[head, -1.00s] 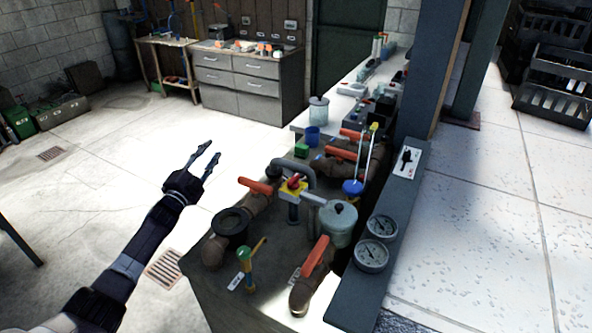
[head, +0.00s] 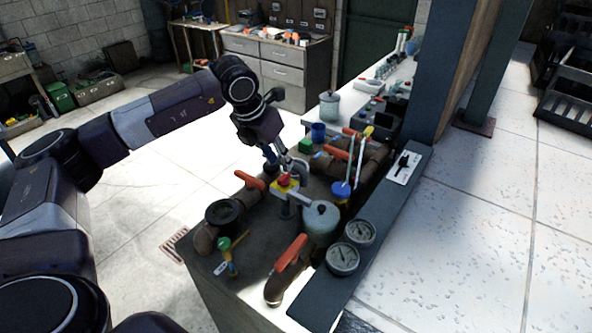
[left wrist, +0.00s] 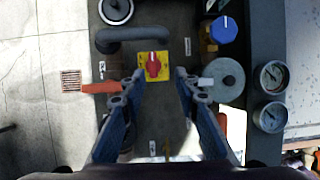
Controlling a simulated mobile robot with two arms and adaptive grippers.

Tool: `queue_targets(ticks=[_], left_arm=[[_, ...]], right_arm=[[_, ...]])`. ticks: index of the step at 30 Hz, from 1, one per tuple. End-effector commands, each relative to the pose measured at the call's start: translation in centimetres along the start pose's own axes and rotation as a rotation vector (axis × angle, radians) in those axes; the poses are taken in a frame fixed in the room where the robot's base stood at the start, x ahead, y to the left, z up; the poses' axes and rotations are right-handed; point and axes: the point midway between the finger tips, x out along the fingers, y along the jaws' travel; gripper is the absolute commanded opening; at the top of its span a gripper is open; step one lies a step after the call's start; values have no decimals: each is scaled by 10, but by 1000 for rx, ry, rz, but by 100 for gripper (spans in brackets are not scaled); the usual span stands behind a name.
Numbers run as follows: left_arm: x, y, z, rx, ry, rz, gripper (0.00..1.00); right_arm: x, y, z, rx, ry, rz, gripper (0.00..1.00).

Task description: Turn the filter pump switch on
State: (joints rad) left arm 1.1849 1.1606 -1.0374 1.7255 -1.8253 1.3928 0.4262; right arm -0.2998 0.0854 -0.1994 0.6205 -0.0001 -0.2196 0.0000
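A red rotary knob on a yellow plate (head: 285,184) sits among the pipes on the bench, and it looks like the pump switch. In the left wrist view the knob (left wrist: 152,64) is just beyond my fingertips, centred between them, with its pale mark running roughly up and down the picture. My left gripper (head: 279,163) points down close above the knob. In the left wrist view its fingers (left wrist: 157,80) are apart with nothing between them. I cannot tell whether they touch the knob. My right gripper is in neither view.
Orange-handled valves (head: 288,252), a grey-lidded pot (head: 320,220) and a blue cap (head: 340,189) crowd around the knob. Two gauges (head: 343,258) and a black lever on a white plate (head: 403,167) are on the rail at right. The floor left of the bench is clear.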

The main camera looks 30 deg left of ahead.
Motion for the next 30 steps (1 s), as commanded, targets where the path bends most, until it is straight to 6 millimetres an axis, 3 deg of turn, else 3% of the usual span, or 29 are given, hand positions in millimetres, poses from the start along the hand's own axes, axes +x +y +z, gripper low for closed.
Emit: queue_targets(ticks=[5, 18, 29, 30], left_arm=[[6, 10, -2, -1, 6, 42, 29], [68, 11, -2, 0, 3, 37, 29], [76, 12, -2, 0, 2, 38, 29], [76, 12, -2, 0, 2, 37, 25]], right_arm=[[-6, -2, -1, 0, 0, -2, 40], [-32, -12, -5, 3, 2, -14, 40], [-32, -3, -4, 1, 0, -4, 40], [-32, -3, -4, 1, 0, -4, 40]])
